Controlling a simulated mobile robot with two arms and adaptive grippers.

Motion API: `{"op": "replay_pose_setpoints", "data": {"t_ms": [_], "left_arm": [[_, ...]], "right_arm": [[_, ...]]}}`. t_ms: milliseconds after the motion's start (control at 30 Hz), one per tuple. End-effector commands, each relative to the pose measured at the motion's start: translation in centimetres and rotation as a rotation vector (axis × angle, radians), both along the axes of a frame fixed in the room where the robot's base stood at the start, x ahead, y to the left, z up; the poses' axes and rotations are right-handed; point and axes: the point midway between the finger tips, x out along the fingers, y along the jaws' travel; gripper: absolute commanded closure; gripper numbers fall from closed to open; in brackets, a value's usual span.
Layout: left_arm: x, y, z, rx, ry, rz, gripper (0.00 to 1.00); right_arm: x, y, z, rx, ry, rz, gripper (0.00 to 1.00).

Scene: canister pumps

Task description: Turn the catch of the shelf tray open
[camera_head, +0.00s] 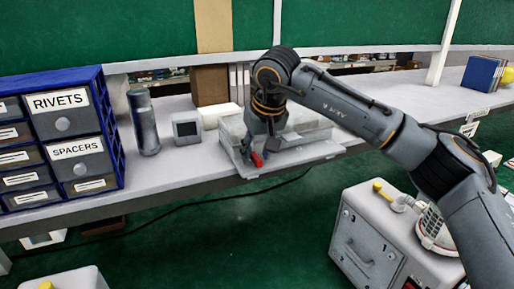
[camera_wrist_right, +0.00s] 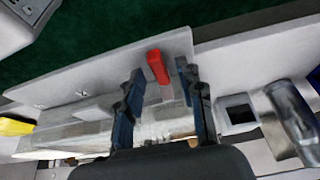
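The shelf tray (camera_head: 310,153) is a pale, flat tray on the grey shelf, with its front edge at the shelf's front. Its catch is a small red lever (camera_head: 257,159) at the tray's front left; the red catch also shows in the right wrist view (camera_wrist_right: 157,66). My right gripper (camera_head: 251,150) is over the tray's front. In the wrist view its blue-padded fingers (camera_wrist_right: 158,84) are apart, with the red catch between and just beyond their tips. I cannot tell whether a finger touches it. My left gripper is not in view.
A blue drawer cabinet (camera_head: 104,88) labelled RIVETS and SPACERS stands at the left. A dark cylinder (camera_head: 144,122) and a small grey box with a screen (camera_head: 187,129) stand left of the tray. A grey canister pump unit (camera_head: 368,240) is below at the right.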

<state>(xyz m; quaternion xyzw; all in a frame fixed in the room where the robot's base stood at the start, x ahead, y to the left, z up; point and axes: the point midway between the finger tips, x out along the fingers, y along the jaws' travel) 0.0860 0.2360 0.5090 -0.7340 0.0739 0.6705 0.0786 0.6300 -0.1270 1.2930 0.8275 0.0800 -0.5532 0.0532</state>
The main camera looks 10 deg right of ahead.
Motion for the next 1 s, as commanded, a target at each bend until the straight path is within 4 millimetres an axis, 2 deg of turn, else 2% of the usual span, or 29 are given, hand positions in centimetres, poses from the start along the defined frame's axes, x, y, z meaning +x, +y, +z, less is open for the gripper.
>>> {"op": "replay_pose_setpoints", "data": {"t_ms": [300, 367, 500, 767, 1000], "left_arm": [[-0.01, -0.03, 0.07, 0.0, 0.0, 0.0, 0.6], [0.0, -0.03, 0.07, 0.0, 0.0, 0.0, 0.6], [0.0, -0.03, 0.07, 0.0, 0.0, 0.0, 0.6], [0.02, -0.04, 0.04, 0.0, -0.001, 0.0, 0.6], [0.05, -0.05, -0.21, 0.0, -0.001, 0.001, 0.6]], "right_arm": [[0.11, 0.0, -0.34, -0.001, 0.0, 0.0, 0.62], [0.11, 0.01, -0.33, -0.001, 0.0, 0.0, 0.72], [0.11, 0.01, -0.32, 0.0, 0.0, 0.0, 1.0], [0.11, 0.03, -0.3, -0.001, 0.0, -0.006, 1.0], [0.1, 0.16, -0.27, -0.001, -0.002, -0.077, 1.0]]}}
